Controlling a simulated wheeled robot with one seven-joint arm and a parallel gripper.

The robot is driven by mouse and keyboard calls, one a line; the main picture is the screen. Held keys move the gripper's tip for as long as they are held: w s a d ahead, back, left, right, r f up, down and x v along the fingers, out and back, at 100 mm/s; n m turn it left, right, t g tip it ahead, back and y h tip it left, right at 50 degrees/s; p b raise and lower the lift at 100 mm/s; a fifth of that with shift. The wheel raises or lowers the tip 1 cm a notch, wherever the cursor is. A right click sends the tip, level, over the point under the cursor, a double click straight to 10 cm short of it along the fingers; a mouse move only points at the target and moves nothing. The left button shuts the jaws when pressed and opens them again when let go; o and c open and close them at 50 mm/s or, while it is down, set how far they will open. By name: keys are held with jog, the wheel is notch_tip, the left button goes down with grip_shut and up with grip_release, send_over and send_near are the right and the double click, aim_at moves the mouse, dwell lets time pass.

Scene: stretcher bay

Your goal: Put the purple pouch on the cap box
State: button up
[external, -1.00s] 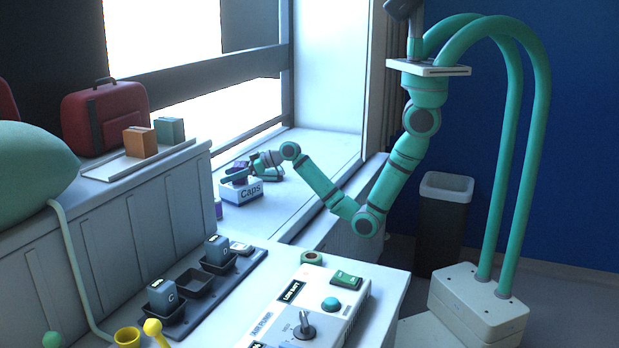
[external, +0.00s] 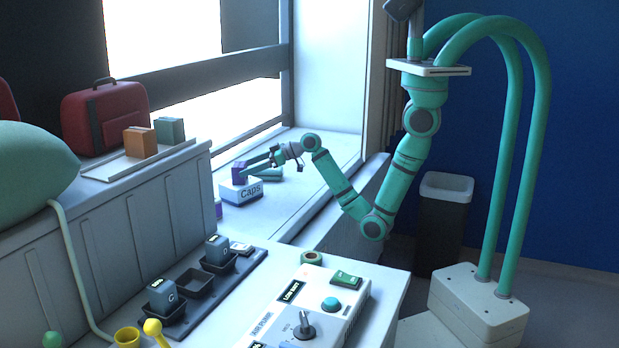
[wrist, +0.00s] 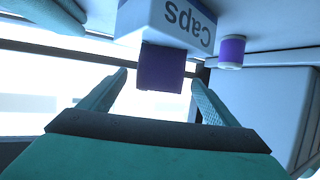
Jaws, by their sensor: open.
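The purple pouch (external: 238,172) sits on top of the white and blue cap box (external: 241,192), marked "Caps", on the window ledge. In the wrist view the pouch (wrist: 160,68) shows against the upside-down cap box (wrist: 165,20), with no visible gap between them. My gripper (external: 248,170) is open, to the right of the pouch at about its height. In the wrist view its two fingers stand apart, one on each side of the pouch, with clear space between each finger and the pouch. The far side of the pouch is hidden.
A purple and white cylinder (wrist: 231,52) stands beside the cap box. A counter with a red case (external: 105,115), an orange box (external: 140,142) and a teal box (external: 169,130) is at left.

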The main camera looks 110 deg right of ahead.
aim_at(246, 168)
jog(key=shift+v, duration=1.85)
